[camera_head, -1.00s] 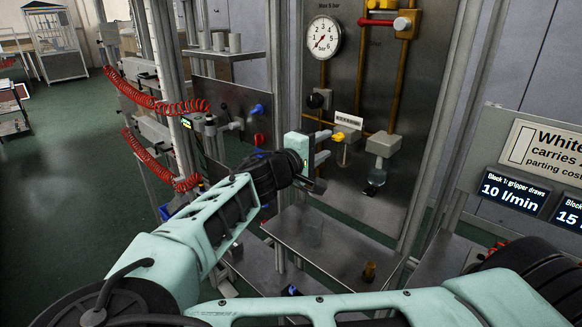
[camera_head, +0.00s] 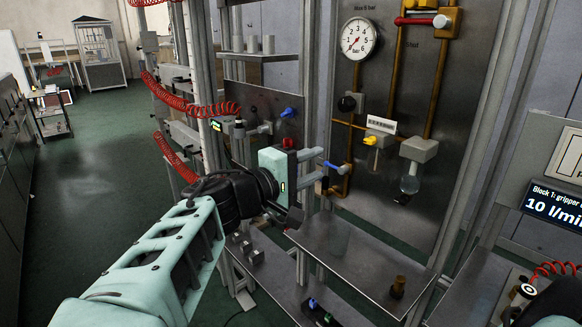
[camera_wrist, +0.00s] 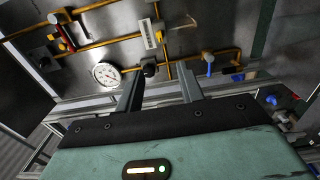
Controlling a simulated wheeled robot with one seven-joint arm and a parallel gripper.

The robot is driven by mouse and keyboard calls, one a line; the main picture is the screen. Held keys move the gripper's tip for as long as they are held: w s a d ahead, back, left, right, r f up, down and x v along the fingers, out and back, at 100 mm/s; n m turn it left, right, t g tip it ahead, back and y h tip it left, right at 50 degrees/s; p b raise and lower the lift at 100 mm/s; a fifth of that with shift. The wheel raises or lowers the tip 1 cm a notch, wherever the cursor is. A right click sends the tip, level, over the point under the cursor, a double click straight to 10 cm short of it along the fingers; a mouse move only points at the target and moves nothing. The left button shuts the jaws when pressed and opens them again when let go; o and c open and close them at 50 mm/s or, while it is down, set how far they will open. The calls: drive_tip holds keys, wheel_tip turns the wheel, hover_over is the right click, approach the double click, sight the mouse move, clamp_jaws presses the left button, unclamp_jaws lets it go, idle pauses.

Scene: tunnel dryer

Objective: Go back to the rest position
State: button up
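My gripper (camera_head: 324,166) is held out in front of the steel pipe panel (camera_head: 440,95). Its two grey fingers are apart with nothing seen between them. They also show spread and empty in the wrist view (camera_wrist: 160,85). A blue lever (camera_head: 337,167) on the panel's piping lies right by the fingertips in the head view; I cannot tell whether they touch. In the wrist view a blue handle (camera_wrist: 210,67) is beyond the right finger, apart from it.
A round gauge (camera_head: 358,38) and a yellow-handled valve (camera_head: 374,140) are on the panel. A steel shelf (camera_head: 350,260) with a small brown piece (camera_head: 398,287) lies below the gripper. Red coiled hoses (camera_head: 190,105) hang on the left. Open green floor (camera_head: 95,190) is at far left.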

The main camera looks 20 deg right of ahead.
drive_tip(key=s+d+f+g+y, duration=0.2)
drive_tip(key=d+f+g, duration=0.1)
drive_tip(key=f, duration=0.4)
drive_tip(key=s+d+f+g+y, duration=0.2)
drive_tip(key=d+f, duration=0.2)
drive_tip(key=f, duration=0.3)
drive_tip(key=s+a+f+g+y, duration=0.35)
drive_tip(key=s+f+y, duration=0.2)
drive_tip(key=s, duration=0.25)
drive_tip(key=s+a+r+n+t+y+b, duration=0.1)
drive_tip(key=s+a+r+n+t+y, duration=0.1)
drive_tip(key=s+a+r+y, duration=0.6)
drive_tip(key=s+a+r+n, duration=0.1)
drive_tip(key=s+a, duration=0.3)
drive_tip(key=s, duration=0.1)
drive_tip(key=shift+a+r+n, duration=0.3)
drive_tip(key=shift+r, duration=0.1)
drive_tip(key=shift+w, duration=0.1)
